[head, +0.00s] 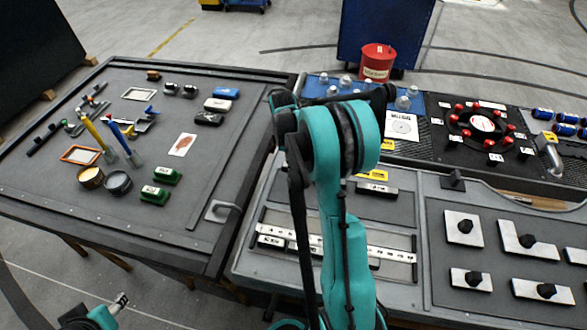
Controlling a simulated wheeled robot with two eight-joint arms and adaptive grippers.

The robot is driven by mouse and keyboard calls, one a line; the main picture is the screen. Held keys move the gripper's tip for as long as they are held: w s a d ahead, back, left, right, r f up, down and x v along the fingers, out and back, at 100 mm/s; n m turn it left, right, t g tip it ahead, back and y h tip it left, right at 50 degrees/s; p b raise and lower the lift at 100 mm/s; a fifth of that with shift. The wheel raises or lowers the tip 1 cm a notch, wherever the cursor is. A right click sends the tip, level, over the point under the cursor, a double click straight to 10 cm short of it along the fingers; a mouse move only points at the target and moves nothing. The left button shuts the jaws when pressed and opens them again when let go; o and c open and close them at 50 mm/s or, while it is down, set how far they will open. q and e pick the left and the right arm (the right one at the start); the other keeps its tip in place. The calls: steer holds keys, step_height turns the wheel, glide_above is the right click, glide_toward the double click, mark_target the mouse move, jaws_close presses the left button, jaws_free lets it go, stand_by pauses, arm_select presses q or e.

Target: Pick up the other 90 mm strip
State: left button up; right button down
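No strip can be read as 90 mm at this size. In the head view, a dark bar with a white label (377,189) lies in the grey tray (245,268), just right of my teal arm. A long pale marked strip (390,253) crosses the tray, and my arm hides its middle. Short dark pieces with white labels (270,241) lie against it, partly hidden. My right arm rises through the middle of the view; its gripper cannot be made out. A teal and black part of my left arm with a metallic tip shows at the bottom left; its fingers cannot be made out.
The left table (60,175) holds brushes, tins (118,182), green blocks (154,195) and other small items. Metal plates with black knobs (463,228) fill the right tray. A red canister (377,62) and a red-knobbed fixture (482,124) stand behind.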

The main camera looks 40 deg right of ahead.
steer(key=s+d+r+p, duration=0.3)
steer(key=s+d+r, duration=0.2)
steer(key=s, duration=0.5)
step_height(320, 180, up, 3)
steer(key=shift+s+f, duration=0.2)
steer(key=shift+s, duration=0.1)
